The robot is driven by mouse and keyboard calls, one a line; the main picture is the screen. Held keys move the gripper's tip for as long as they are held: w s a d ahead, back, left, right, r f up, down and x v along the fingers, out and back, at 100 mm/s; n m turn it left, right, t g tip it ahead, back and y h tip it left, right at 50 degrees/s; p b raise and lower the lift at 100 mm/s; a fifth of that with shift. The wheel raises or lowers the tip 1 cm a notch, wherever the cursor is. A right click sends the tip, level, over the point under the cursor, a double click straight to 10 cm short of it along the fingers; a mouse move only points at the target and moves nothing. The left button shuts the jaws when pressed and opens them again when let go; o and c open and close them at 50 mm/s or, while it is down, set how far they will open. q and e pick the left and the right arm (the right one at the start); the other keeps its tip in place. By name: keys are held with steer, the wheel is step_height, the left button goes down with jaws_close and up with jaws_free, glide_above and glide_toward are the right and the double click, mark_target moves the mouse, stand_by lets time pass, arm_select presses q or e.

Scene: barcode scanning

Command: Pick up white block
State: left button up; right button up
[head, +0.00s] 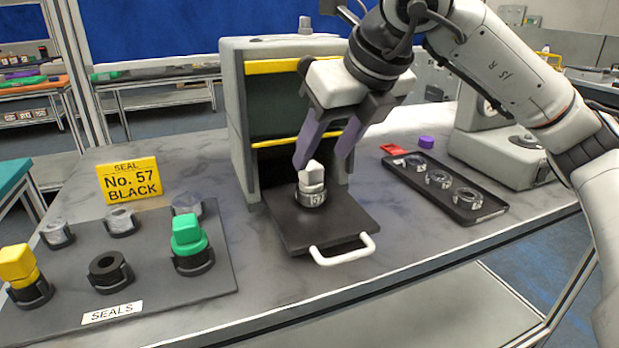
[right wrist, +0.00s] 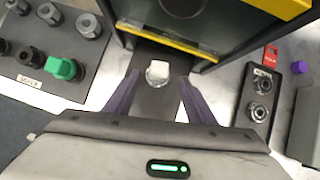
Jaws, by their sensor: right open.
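In the right wrist view the white block (right wrist: 158,72) lies ahead of and between the open fingers (right wrist: 156,90). Nothing is between the fingertips. My left gripper is not in view.
The grey machine (head: 238,110) with yellow edges stands right behind the tray. A white handle (head: 343,256) sticks out at the front. The seals mat (head: 200,285) with green and yellow blocks lies left. A black tray (head: 420,170) with rings lies right, near a purple cap (head: 426,142).

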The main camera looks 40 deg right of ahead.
mark_target(313, 166)
steer(key=shift+x, duration=3.1)
steer(key=shift+w+a+r, duration=0.1)
steer(key=shift+w+r, duration=0.05)
steer(key=c, duration=1.2)
